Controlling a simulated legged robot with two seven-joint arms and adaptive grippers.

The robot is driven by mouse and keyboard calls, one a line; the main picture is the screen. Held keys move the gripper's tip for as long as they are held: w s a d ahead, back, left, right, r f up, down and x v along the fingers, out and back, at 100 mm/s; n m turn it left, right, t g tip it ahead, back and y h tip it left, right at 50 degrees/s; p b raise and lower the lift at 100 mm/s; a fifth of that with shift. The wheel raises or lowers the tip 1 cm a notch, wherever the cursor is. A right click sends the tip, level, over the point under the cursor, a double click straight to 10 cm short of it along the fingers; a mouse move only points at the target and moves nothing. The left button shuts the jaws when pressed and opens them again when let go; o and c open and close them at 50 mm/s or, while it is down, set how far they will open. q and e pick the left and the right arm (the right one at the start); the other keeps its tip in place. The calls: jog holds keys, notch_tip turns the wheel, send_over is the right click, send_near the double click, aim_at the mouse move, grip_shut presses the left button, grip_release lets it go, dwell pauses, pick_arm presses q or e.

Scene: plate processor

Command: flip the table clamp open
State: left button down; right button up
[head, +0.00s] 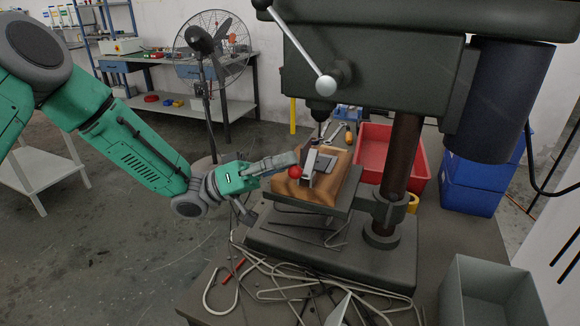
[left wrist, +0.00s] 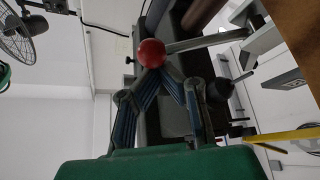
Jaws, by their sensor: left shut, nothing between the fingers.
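The table clamp (head: 311,167) is a grey metal piece on a wooden block on the drill press table. Its red ball knob (head: 295,172) is at its left side, by the block's edge. In the left wrist view the red ball (left wrist: 151,53) sits on a thin metal rod (left wrist: 205,41) running right toward the grey clamp metal. My left gripper (head: 290,160) reaches in from the left, beside and slightly above the ball. Its fingers (left wrist: 166,72) are shut and empty, tips right by the ball; I cannot tell whether they touch. My right gripper is not in view.
The drill press head (head: 375,65) with its silver lever hangs over the wooden block (head: 335,185), and its column (head: 401,155) stands behind right. A red bin (head: 375,150) and blue crates (head: 472,188) are behind. Loose rods (head: 290,285) lie in front. Open floor is left.

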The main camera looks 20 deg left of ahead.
pick_arm(q)
jog(key=m+g+b, duration=0.1)
jog(key=s+f+m+h+b, duration=0.1)
jog(key=m, duration=0.1)
jog(key=shift+s+f+g, duration=0.15)
jog(key=shift+f+g, duration=0.15)
jog(key=shift+g, duration=0.1)
jog(key=shift+s+f, duration=0.15)
jog(key=shift+f, duration=0.1)
